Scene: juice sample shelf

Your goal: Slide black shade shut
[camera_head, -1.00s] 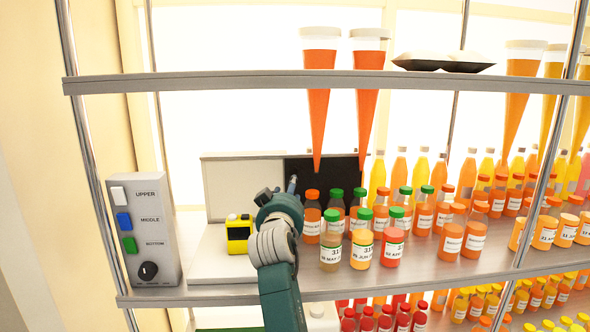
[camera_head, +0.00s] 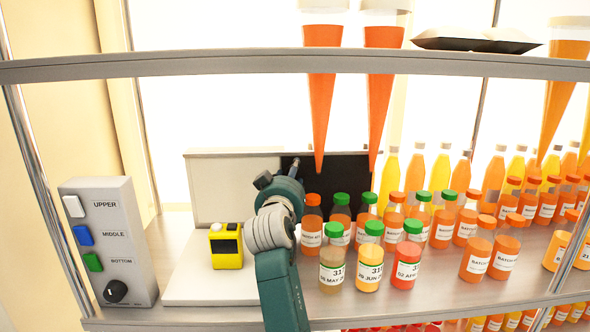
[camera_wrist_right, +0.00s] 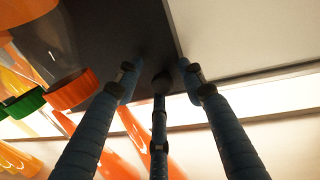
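The black shade (camera_head: 345,176) is a dark flat panel at the back of the middle shelf, right of a white panel (camera_head: 232,187). In the right wrist view the shade (camera_wrist_right: 110,35) fills the upper middle, beside the white panel (camera_wrist_right: 240,35). My right gripper (camera_head: 281,178) is at the seam between the two panels, in front of the shade's left edge. In the wrist view its fingers (camera_wrist_right: 158,80) are spread around a small round dark shape, perhaps a knob. Contact is unclear. My left gripper is out of view.
Several juice bottles (camera_head: 370,265) stand close right of my arm. A yellow device (camera_head: 226,246) sits on a white board to its left. A control box (camera_head: 108,240) with buttons stands at far left. Orange cones (camera_head: 321,110) hang through the upper shelf (camera_head: 200,64).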

